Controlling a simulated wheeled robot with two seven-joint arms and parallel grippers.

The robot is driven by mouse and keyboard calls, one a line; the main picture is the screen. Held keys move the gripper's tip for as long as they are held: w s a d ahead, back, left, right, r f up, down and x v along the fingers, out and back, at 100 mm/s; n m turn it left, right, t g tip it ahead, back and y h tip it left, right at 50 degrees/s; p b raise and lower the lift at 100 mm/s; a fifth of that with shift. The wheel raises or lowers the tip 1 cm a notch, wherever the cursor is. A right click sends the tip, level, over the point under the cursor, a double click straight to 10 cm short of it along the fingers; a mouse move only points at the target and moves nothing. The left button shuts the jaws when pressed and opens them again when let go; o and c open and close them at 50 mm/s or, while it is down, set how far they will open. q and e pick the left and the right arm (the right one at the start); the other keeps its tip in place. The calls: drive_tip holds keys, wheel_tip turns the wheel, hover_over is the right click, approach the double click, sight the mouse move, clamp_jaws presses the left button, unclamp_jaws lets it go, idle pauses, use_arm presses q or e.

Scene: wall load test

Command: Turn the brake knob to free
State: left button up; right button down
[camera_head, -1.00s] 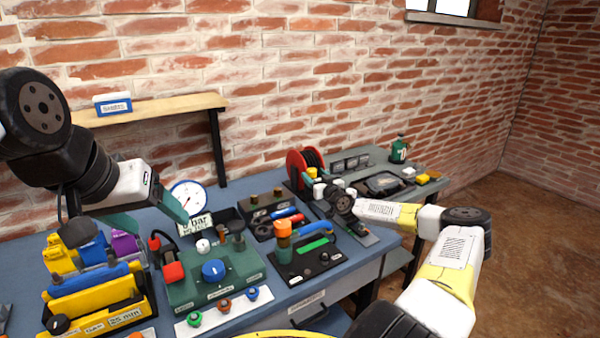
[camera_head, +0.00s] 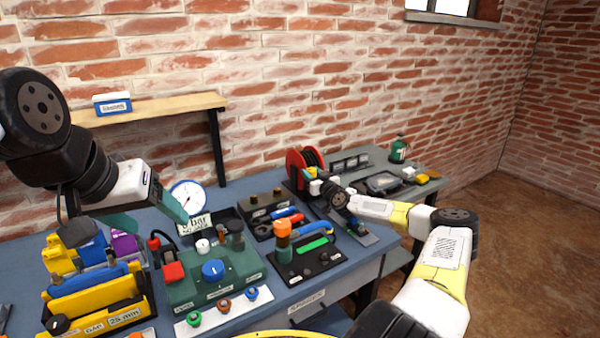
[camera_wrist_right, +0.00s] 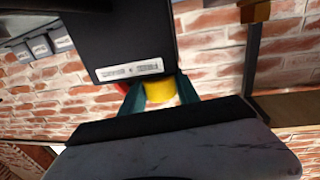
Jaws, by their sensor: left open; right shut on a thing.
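A yellow knob (camera_wrist_right: 160,91), which I take for the brake knob, sits below a dark plate (camera_wrist_right: 125,40) with a white label in the right wrist view. The label is too small to read. My right gripper (camera_wrist_right: 161,95) has its teal fingers on both sides of the knob and is shut on it. In the head view the yellow knob (camera_head: 311,173) shows by the red hose reel (camera_head: 295,167), with my right gripper (camera_head: 312,180) at it; my wrist partly hides this spot. My left gripper (camera_head: 160,222) is open and empty above the bench's left part.
A green panel (camera_head: 240,262) with a blue knob and a pressure gauge (camera_head: 188,196) stand near my left gripper. A black panel (camera_head: 300,272) with an orange-topped post is in front of the reel. A yellow tool box (camera_head: 98,303) is at the left. A shelf (camera_head: 160,106) hangs behind.

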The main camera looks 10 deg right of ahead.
drive_tip(key=shift+d+f+n+y, duration=0.1)
drive_tip(key=shift+n+y, duration=0.4)
drive_tip(key=shift+y, duration=0.2)
drive_tip(key=shift+n+g+y, duration=0.4)
drive_tip(key=shift+y, duration=0.2)
drive_tip(key=shift+n+g+y, duration=1.5)
drive_tip(key=shift+n+y, duration=0.5)
drive_tip(key=shift+y, duration=0.6)
drive_tip(key=shift+n+g+y, duration=0.7)
drive_tip(key=shift+g+y, duration=0.1)
drive_tip(key=c, duration=0.9)
unclamp_jaws()
